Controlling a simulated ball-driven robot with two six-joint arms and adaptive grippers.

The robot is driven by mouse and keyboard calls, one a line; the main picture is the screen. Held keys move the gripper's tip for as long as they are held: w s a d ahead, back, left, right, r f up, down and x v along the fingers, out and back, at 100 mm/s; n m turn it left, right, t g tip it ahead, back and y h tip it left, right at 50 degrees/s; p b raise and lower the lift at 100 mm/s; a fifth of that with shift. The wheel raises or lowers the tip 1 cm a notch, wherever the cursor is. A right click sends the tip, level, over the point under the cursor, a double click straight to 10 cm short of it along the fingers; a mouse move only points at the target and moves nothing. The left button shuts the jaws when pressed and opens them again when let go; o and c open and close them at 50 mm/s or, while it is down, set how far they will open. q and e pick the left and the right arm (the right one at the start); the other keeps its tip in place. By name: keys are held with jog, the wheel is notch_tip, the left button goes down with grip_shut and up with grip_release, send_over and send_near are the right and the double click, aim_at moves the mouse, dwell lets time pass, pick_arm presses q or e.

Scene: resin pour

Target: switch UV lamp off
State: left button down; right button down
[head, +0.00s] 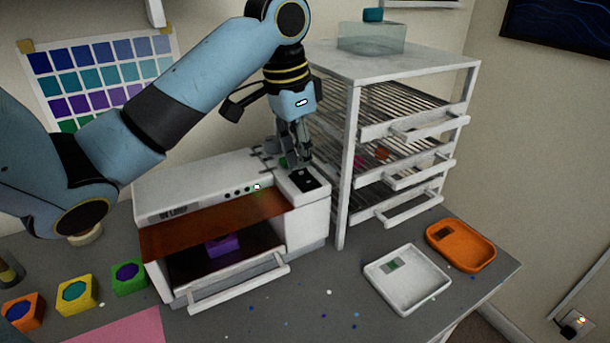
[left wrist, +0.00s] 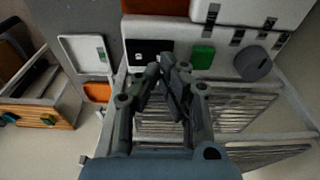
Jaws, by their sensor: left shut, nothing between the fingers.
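The UV lamp is a white box (head: 180,180) with an orange see-through visor (head: 205,225). A purple block (head: 222,245) sits inside behind the visor. A small pale light (head: 257,187) shows on its front strip. On its right-hand top are a black switch panel (head: 305,180) and a green button, clear in the left wrist view (left wrist: 203,57) beside a grey knob (left wrist: 253,64). My left gripper (head: 301,162) is shut and empty, pointing down over this top. In the left wrist view its fingertips (left wrist: 168,63) appear between the black panel and the green button; contact cannot be told.
A white rack (head: 345,150) with wire shelves stands close on the right. A white tray (head: 378,283) and an orange tray (head: 437,226) lie on the table at right. Colored blocks (head: 77,293) stand at front left. The lamp's drawer handle (head: 240,285) sticks out in front.

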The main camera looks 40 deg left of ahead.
aim_at(300, 172)
pick_arm(q)
jog(key=shift+f, duration=0.7)
dwell(0.3)
notch_tip(300, 172, up, 5)
jog(key=p, duration=0.6)
notch_tip(300, 172, up, 2)
jog(key=shift+r+p, duration=0.1)
jog(key=shift+p, duration=1.15)
